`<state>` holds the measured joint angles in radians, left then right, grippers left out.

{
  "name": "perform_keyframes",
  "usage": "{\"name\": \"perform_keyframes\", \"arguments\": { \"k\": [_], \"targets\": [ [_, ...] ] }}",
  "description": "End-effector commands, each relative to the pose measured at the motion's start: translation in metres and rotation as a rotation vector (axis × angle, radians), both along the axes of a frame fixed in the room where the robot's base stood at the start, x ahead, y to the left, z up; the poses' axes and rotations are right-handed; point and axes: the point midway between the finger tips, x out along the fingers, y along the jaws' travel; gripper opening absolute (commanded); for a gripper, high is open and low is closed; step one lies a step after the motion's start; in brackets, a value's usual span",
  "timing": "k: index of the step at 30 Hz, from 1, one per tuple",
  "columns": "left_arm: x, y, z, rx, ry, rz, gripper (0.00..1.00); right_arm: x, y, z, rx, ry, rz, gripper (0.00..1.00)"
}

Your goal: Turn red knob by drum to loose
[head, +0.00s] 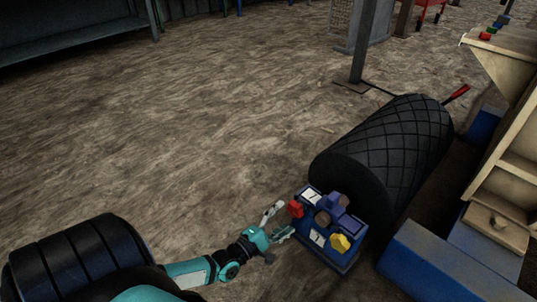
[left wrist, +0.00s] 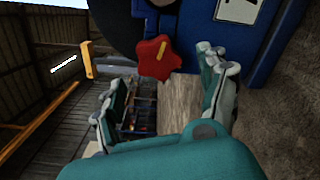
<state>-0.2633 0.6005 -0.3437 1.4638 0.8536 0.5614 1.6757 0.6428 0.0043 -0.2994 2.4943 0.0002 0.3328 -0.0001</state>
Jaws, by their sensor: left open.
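The red knob (head: 295,208) sits on the left side of the blue box (head: 335,255) at the near end of the black drum (head: 385,150). In the left wrist view the knob (left wrist: 158,58) is star-shaped with a yellow mark, on a blue panel (left wrist: 230,45). My left gripper (head: 279,221) is open, just left of the knob in the head view. In the left wrist view its fingers (left wrist: 160,95) are spread apart, with the knob ahead, near the upper part of the gap. They do not appear to touch it. My right gripper is not in view.
A yellow knob (head: 340,243) is on the same blue box. A blue beam (head: 445,275) and a beige machine frame (head: 510,150) stand to the right. A grey post (head: 364,40) rises behind the drum. The floor to the left is open.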

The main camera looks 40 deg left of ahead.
Motion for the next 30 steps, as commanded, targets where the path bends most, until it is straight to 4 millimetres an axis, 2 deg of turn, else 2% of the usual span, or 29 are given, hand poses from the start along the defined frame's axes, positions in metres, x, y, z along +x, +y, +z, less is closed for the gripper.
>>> {"name": "perform_keyframes", "arguments": {
  "k": [1,6,12,30],
  "targets": [
    [-0.014,0.001,-0.001,0.0,0.005,-0.002,0.76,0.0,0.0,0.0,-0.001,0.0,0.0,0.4],
    [-0.046,0.004,0.0,0.001,0.003,-0.001,0.76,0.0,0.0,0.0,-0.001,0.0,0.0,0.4],
    [-0.068,0.005,0.0,0.0,0.001,0.0,0.76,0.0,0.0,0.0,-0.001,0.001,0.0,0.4],
    [-0.071,0.006,0.0,0.001,-0.001,0.0,0.76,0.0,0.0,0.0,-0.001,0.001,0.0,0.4]
  ]
}}
